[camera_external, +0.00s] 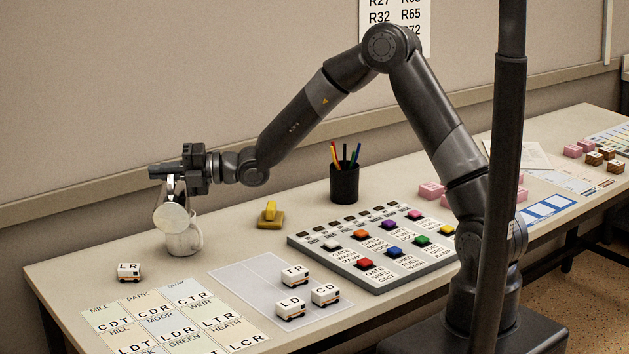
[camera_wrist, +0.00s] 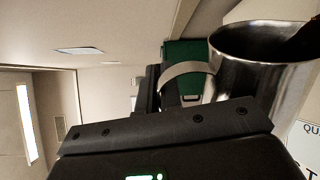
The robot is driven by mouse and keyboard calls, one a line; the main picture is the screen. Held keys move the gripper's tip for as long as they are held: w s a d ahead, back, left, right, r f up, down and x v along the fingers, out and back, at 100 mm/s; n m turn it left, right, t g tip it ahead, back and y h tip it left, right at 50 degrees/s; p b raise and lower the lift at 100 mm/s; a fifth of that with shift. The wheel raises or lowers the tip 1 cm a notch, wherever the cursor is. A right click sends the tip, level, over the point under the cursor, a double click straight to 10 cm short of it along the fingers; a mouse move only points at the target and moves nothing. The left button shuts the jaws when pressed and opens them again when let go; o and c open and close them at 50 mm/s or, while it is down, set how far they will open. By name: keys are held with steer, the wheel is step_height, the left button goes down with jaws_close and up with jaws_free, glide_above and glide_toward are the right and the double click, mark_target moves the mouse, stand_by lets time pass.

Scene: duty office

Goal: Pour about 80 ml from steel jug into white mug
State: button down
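My gripper (camera_external: 170,176) is shut on the handle of the steel jug (camera_external: 173,219) near the left end of the table. The jug is tilted, and its round, pale metal face shows in the external view. The white mug (camera_external: 187,241) stands upright on the table, just below and behind the jug, which partly covers it. In the wrist view the steel jug (camera_wrist: 262,85) shows its handle in my gripper (camera_wrist: 172,95) and dark content near its rim. I cannot see a stream or the inside of the mug.
A small LR van (camera_external: 129,272) stands left of the mug, with lettered cards (camera_external: 165,322) in front. A yellow object (camera_external: 270,215), a black pen cup (camera_external: 344,183) and a button panel (camera_external: 345,262) lie to the right. Three vans stand on a grey mat (camera_external: 245,273).

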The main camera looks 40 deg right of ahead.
mark_target(160, 203)
steer(key=shift+w+d, duration=0.1)
steer(key=shift+w, duration=0.05)
steer(key=shift+r, duration=0.1)
steer(key=s+a+f+n, duration=0.2)
steer(key=s, duration=0.1)
steer(key=shift+s+a+n, duration=0.2)
steer(key=shift+s+n, duration=0.05)
steer(key=shift+n, duration=0.15)
steer(key=shift+s+f, duration=0.15)
steer(key=shift+f, duration=0.05)
steer(key=shift+s+a+f+n, duration=0.25)
steer(key=shift+f+n, duration=0.2)
steer(key=shift+n, duration=0.15)
steer(key=shift+s+a+f+n, duration=0.15)
steer(key=shift+s+f+n, duration=0.1)
steer(key=shift+f+n, duration=0.3)
stand_by(0.7)
steer(key=shift+s+a+f+n+t+b, duration=0.2)
steer(key=shift+s+a+f+n, duration=0.75)
steer(key=shift+f+n, duration=0.85)
steer(key=shift+s+a+f+n+t+b, duration=0.1)
steer(key=shift+s+a+f+n+b, duration=0.4)
steer(key=shift+s+f+n, duration=1.05)
steer(key=shift+s+a+f+n+t+b, duration=0.1)
steer(key=shift+s+a+f+n, duration=0.75)
steer(key=shift+f+n, duration=1.15)
